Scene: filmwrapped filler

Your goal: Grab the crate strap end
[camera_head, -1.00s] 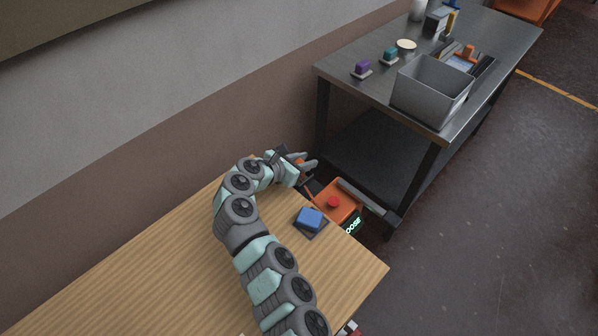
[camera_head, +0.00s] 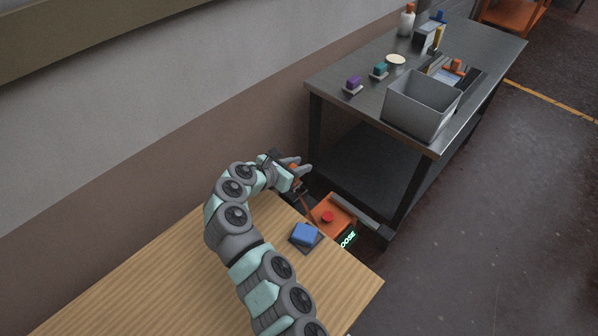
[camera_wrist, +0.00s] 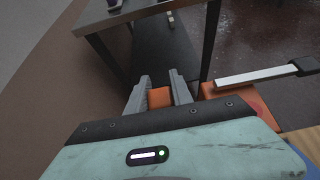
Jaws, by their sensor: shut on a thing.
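My gripper (camera_head: 301,168) is beyond the far edge of the wooden table, near the wall. Its two grey fingers (camera_wrist: 160,84) are shut on an orange piece (camera_wrist: 159,98), which looks like the strap end. The piece also shows between the fingers in the head view (camera_head: 295,174). A thin orange strip (camera_head: 306,207) shows below the gripper, beside an orange device (camera_head: 340,207) with a red button (camera_head: 327,217). Whether the strip joins the held piece is hard to tell.
A blue block (camera_head: 305,233) on a dark pad lies on the wooden table (camera_head: 150,285). A grey bar (camera_head: 355,210) runs behind the orange device. A metal bench (camera_head: 350,105) with a grey bin (camera_head: 421,105) stands at the back right. The floor to the right is clear.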

